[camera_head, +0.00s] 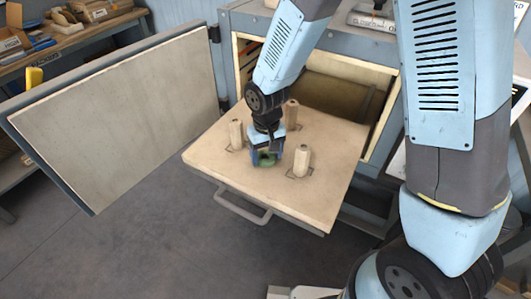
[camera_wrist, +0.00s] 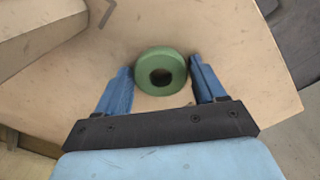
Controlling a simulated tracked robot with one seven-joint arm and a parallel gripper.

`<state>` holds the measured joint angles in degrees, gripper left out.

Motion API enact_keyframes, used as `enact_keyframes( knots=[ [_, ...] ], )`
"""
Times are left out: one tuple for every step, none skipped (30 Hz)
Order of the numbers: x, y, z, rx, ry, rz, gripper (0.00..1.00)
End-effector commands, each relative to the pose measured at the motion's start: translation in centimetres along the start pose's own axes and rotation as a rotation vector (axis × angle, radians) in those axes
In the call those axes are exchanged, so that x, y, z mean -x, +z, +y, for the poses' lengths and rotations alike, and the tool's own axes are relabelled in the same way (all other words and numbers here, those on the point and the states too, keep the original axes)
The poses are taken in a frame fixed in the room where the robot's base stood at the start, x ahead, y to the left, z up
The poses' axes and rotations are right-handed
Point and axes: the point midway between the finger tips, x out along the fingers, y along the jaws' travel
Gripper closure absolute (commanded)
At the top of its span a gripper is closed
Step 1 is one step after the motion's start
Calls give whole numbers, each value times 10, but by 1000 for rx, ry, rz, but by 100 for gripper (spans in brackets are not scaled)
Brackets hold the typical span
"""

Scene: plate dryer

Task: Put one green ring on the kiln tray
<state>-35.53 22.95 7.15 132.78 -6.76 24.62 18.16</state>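A green ring (camera_head: 265,158) lies flat on the beige kiln tray (camera_head: 335,155), which is drawn out of the front of the kiln. In the wrist view the green ring (camera_wrist: 142,82) shows its dark centre hole and sits between the blue fingers. My gripper (camera_head: 266,152) points down at the tray, around the ring. In the wrist view my gripper (camera_wrist: 161,66) is open, with a small gap between each finger and the ring. In the head view the fingers partly hide the ring.
Three upright posts stand on the tray: one left (camera_head: 237,135), one right (camera_head: 302,161), one behind (camera_head: 291,113). The kiln door (camera_head: 125,110) stands open at left. A handle (camera_head: 243,210) juts out below the tray. A cluttered shelf (camera_head: 75,35) is at upper left.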

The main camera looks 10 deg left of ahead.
Motion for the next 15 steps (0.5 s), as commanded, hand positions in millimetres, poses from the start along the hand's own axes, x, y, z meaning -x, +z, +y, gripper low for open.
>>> enact_keyframes(
  knots=[
    [0, 0, 0, 0, 0, 0, 25],
    [0, 0, 0, 0, 0, 0, 22],
    [0, 0, 0, 0, 0, 0, 19],
    [0, 0, 0, 0, 0, 0, 16],
    [0, 0, 0, 0, 0, 0, 13],
    [0, 0, 0, 0, 0, 0, 12],
    [0, 0, 0, 0, 0, 0, 12],
    [0, 0, 0, 0, 0, 0, 12],
    [0, 0, 0, 0, 0, 0, 12],
    [0, 0, 0, 0, 0, 0, 12],
    [0, 0, 0, 0, 0, 0, 12],
    [1, 0, 0, 0, 0, 1, 12],
    [1, 0, 0, 0, 0, 1, 12],
    [2, 0, 0, 0, 0, 1, 12],
    [4, 0, 0, -1, 0, 2, 12]
  ],
)
